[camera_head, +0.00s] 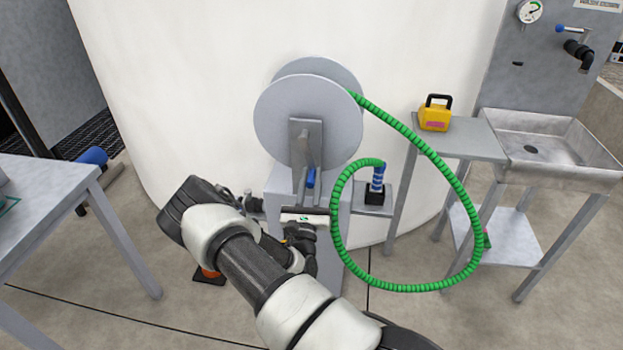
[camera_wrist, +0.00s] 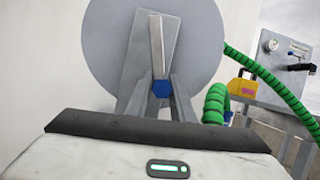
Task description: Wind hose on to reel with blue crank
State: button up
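The hose reel (camera_head: 280,110) has two grey discs and stands before a white tank. Its grey crank arm (camera_head: 305,132) hangs down the front disc and carries the blue crank handle (camera_head: 311,178). The handle also shows end-on in the wrist view (camera_wrist: 161,89). The green hose (camera_head: 462,195) leaves the reel at upper right, hangs in a large loop and ends at a blue-striped nozzle (camera_head: 378,178) upright in a black holder. My gripper (camera_head: 312,180) is at the reel, its two grey fingers apart on either side of the handle. Contact with the handle is unclear.
A yellow case (camera_head: 434,115) stands on a side table (camera_head: 470,146) at right, beside a steel sink (camera_head: 560,150). A grey table (camera_head: 50,200) is at left. An orange object (camera_head: 210,273) is on the floor behind my arm. The hose loop hangs close right of my gripper.

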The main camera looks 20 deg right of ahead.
grip_shut()
jog(key=w+a+r+m+g+h, duration=0.1)
jog(key=w+a+r+m+g, duration=0.2)
jog(key=m, duration=0.8)
jog(key=w+a+r+m+g+h, duration=0.2)
jog(key=w+a+r+m+g, duration=0.2)
jog(key=m, duration=0.8)
jog(key=shift+a+g+p, duration=0.3)
jog(key=shift+a+g, duration=0.7)
jog(key=shift+a, duration=0.85)
jog(key=shift+m, duration=0.3)
jog(key=o, duration=0.7)
grip_release()
jog(key=shift+w, duration=0.1)
jog(key=shift+o, duration=0.2)
jog(key=shift+r, duration=0.1)
